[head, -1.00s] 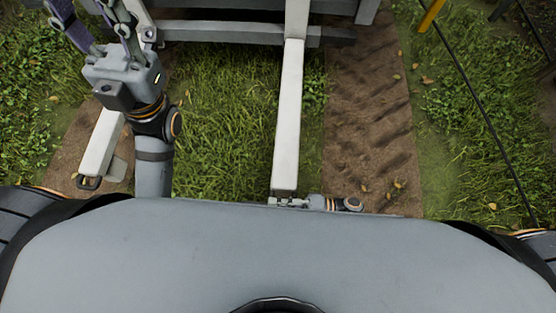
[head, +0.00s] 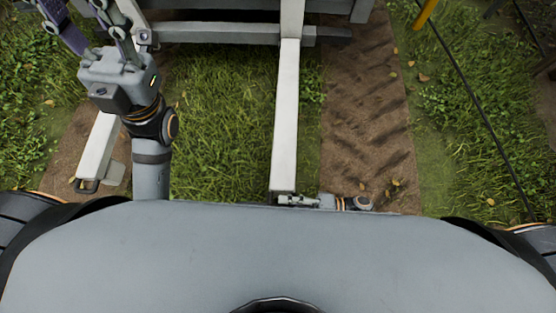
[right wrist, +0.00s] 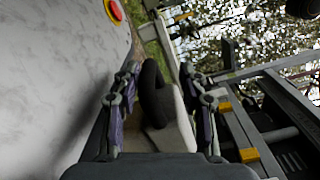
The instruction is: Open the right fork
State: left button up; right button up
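The right fork (head: 286,110) is a long white bar running from the grey frame at the top of the head view down to my body's edge. My right gripper (head: 290,199) is at its near end, mostly hidden by my body. In the right wrist view, my right gripper's purple fingers (right wrist: 160,85) are spread on either side of a black loop handle (right wrist: 152,92) and the fork's pale end (right wrist: 173,128). Gaps show between fingers and handle. My left gripper (head: 90,15) is at the upper left, fingers apart and empty, tips partly cut off.
The left fork (head: 98,148) is a shorter white bar with a dark loop (head: 87,186), beside my left arm. A grey frame (head: 215,33) crosses the top. Grass (head: 225,120) lies between the forks, and a bare soil track (head: 365,110) lies to the right.

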jog(key=d, duration=0.8)
jog(key=shift+d, duration=0.4)
jog(key=shift+w+d, duration=0.1)
